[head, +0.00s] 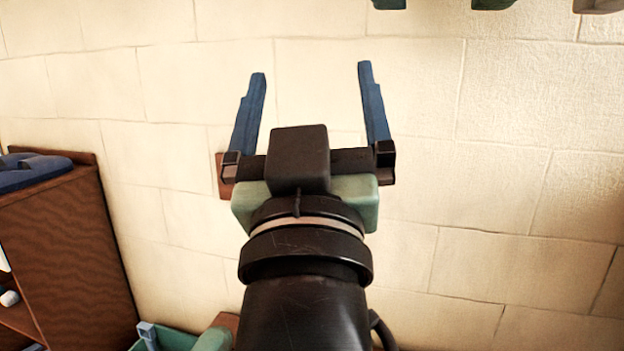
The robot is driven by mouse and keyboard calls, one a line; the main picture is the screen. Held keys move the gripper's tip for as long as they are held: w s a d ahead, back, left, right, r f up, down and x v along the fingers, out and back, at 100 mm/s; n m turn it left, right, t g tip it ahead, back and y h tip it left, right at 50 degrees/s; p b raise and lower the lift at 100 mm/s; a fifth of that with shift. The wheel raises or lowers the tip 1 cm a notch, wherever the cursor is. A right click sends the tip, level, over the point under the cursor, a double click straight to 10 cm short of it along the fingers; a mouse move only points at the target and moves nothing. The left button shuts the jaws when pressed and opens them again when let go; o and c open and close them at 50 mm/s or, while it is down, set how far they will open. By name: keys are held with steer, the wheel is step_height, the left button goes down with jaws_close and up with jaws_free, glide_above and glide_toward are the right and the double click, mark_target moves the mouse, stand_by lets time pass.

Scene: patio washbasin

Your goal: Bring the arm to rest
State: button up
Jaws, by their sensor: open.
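My gripper (311,72) is in the middle of the head view, at the end of my dark arm. Its two blue fingers stand wide apart and point up in the picture, toward the pale block wall (520,160). Nothing is between the fingers. The arm comes up from the bottom edge of the picture. A small reddish-brown piece (224,186) shows behind the left side of the gripper, mostly hidden by it.
A brown wooden cabinet (70,255) stands at the left with a blue folded-looking item (32,171) on top. A green container (175,339) shows at the bottom, left of the arm. Green objects (491,4) hang into view at the top right. The wall right of the gripper is bare.

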steer(key=s+r+m+t+p, duration=0.1)
steer(key=s+r+t+p, duration=0.15)
steer(key=s+r, duration=0.55)
step_height(320, 180, up, 24)
steer(key=p, duration=2.4)
steer(key=shift+t, duration=0.25)
